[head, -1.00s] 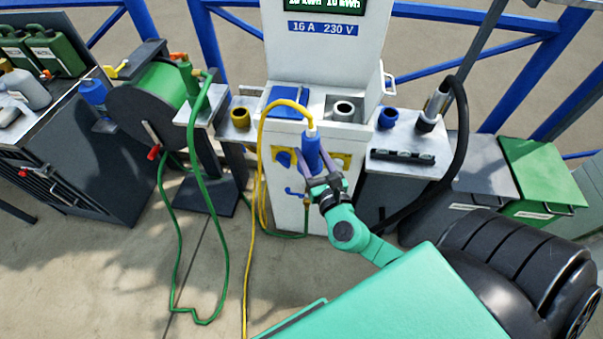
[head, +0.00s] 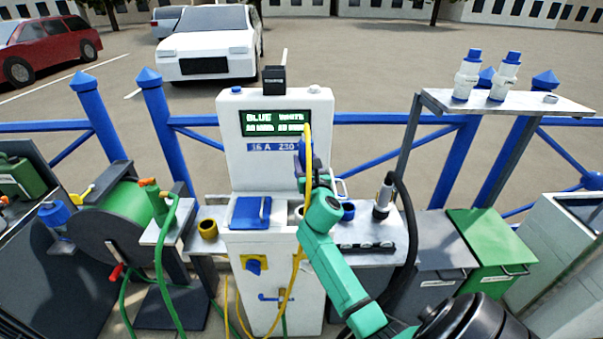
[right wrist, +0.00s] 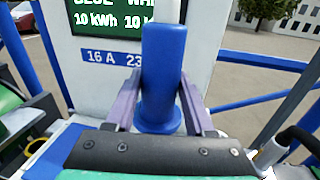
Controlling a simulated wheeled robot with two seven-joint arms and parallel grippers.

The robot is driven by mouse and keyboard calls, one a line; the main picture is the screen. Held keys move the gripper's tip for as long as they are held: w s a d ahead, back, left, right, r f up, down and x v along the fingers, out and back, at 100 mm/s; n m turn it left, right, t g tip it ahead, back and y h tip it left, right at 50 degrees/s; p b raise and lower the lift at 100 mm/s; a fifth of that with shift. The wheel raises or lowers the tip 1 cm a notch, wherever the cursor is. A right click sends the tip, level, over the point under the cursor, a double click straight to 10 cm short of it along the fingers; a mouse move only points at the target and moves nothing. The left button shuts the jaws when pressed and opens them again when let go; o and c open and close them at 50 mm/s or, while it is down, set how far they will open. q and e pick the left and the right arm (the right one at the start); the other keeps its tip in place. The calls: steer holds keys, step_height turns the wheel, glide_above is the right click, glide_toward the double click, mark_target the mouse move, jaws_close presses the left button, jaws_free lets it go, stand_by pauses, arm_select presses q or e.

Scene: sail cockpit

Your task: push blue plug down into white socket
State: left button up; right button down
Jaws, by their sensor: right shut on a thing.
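The blue plug (head: 302,154), with a yellow cable, is held upright in front of the charging pedestal's display. In the right wrist view the plug (right wrist: 164,70) stands between the two purple fingers. My right gripper (head: 316,180) is shut on it, above the pedestal's ledge and apart from it. The white socket (head: 298,211) is in the ledge to the right of the blue lid (head: 250,213). My right arm hides most of the socket, so I cannot tell how well the plug lines up with it. My left gripper is not in view.
The white pedestal (head: 233,150) rises behind the plug. A side shelf at right holds a blue cup (head: 348,211) and a black-cabled connector (head: 383,198). A brass-coloured ring (head: 208,229) and a green hose reel (head: 115,215) are at left. The yellow cable hangs down the front.

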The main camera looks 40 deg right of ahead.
step_height(320, 180, down, 9)
steer(key=b, duration=0.7)
steer(key=shift+w+f, duration=0.15)
step_height(320, 180, down, 5)
steer(key=b, duration=0.5)
steer(key=shift+f+b, duration=0.45)
steer(key=shift+f, duration=0.2)
steer(key=c, duration=0.5)
jaws_free()
steer(key=shift+s, duration=0.25)
steer(key=p+v, duration=0.1)
steer(key=v, duration=0.9)
steer(key=shift+s+a+f, duration=0.1)
steer(key=shift+s+a, duration=0.15)
steer(key=shift+s, duration=0.1)
